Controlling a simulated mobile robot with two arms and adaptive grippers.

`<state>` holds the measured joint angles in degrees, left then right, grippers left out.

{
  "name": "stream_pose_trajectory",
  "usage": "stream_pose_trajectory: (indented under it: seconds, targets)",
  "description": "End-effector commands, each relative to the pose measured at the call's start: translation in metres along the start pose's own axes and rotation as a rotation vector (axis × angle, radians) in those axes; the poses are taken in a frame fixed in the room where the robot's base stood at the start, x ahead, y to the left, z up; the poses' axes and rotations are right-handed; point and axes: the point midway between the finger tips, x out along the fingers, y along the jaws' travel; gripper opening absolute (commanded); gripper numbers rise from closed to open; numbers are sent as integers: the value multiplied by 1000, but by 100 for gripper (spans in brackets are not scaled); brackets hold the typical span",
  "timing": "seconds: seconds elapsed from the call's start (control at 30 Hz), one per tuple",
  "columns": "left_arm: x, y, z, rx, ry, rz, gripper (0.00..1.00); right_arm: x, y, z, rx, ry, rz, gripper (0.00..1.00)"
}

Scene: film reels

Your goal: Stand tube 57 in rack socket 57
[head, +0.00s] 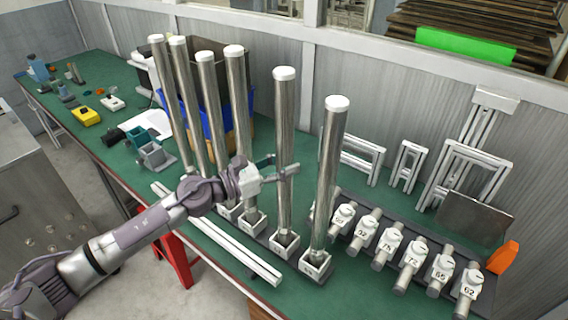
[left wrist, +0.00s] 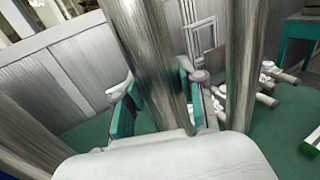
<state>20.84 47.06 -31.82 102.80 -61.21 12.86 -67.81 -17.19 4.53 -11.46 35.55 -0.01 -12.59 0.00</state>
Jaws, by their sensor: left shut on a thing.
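Several tall metal tubes with white caps stand in a row of white sockets on the green bench. My left gripper (head: 276,174) is shut around the middle of the second tube from the right (head: 284,125); its teal fingers also show on either side of that tube in the left wrist view (left wrist: 155,98). The held tube (left wrist: 150,60) is upright, its lower end at a white socket (head: 284,246); I cannot tell whether it is fully seated. The socket numbers are too small to read, so I cannot tell which is 57. My right gripper is not in view.
A neighbouring tube (head: 328,170) stands close on the right, and others stand close on the left. A row of numbered white holders (head: 388,243) lies to the right. A white aluminium profile (head: 235,250) lies along the front edge. Metal frames (head: 465,170) stand behind.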

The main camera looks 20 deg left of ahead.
Motion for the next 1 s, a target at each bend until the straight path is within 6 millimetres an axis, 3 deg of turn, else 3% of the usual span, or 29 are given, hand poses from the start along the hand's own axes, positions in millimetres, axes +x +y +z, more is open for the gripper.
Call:
stream_pose_trajectory:
  seconds: [0.27, 0.3, 0.33, 0.67, 1.0]
  targets:
    - [0, 0, -4, 1, -4, 1, 0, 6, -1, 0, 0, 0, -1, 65]
    - [0, 0, -3, 1, -4, 1, 46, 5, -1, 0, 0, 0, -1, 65]
    - [0, 0, -3, 1, -4, 1, 50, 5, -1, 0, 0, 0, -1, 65]
    - [-2, 0, -7, -1, 2, 0, 50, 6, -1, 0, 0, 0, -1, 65]
    - [-28, 0, -8, 1, 2, 0, 50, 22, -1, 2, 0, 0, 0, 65]
